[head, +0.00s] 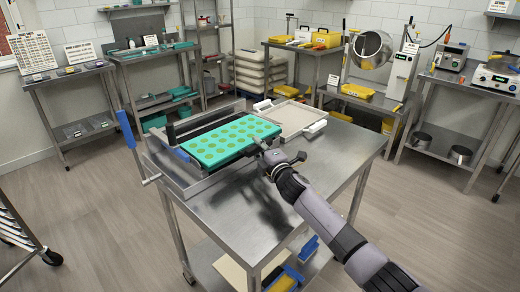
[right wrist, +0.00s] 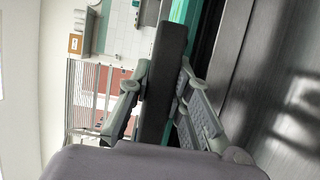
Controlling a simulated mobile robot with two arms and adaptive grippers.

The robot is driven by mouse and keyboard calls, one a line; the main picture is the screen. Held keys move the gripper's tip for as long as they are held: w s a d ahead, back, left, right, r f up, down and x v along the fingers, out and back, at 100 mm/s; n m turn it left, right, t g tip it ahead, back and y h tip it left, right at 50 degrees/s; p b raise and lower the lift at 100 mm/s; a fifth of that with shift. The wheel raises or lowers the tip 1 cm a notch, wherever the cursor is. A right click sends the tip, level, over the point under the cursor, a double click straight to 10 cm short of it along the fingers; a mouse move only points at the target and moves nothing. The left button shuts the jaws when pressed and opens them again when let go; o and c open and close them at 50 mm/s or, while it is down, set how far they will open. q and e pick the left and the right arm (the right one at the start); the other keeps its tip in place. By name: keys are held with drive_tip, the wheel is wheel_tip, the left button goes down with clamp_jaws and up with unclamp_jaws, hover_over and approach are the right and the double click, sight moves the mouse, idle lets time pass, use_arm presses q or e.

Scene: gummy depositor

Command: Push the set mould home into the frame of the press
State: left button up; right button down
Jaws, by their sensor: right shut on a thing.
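The set mould (head: 228,141), a teal slab with rows of round green gummies, sits tilted in the picture over the grey metal frame of the press (head: 196,187). The press has a blue-handled lever (head: 126,128) at its left and a dark beam (head: 205,121) behind the mould. How far the mould sits inside the frame cannot be told. My left gripper is out of view.
A pale tray (head: 291,114) with white handles lies behind the mould on the steel table (head: 245,209). The table's front part is bare. Benches with equipment stand along the walls, including a round drum (head: 371,49). Open floor lies left and right.

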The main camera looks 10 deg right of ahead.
sight(250, 144)
drive_tip(key=shift+w+a+r+b, duration=0.1)
drive_tip(key=shift+w+a+b, duration=0.6)
drive_tip(key=shift+w+b, duration=0.25)
drive_tip(key=shift+w+a+b, duration=0.7)
drive_tip(key=shift+w+b, duration=0.1)
drive_tip(key=shift+b, duration=0.2)
drive_tip(key=c, duration=1.4)
unclamp_jaws()
drive_tip(key=shift+d, duration=0.1)
drive_tip(key=shift+s+d, duration=0.1)
drive_tip(key=shift+s, duration=0.05)
drive_tip(key=v, duration=1.1)
drive_tip(key=shift+s, duration=0.3)
drive_tip(key=shift+c, duration=0.3)
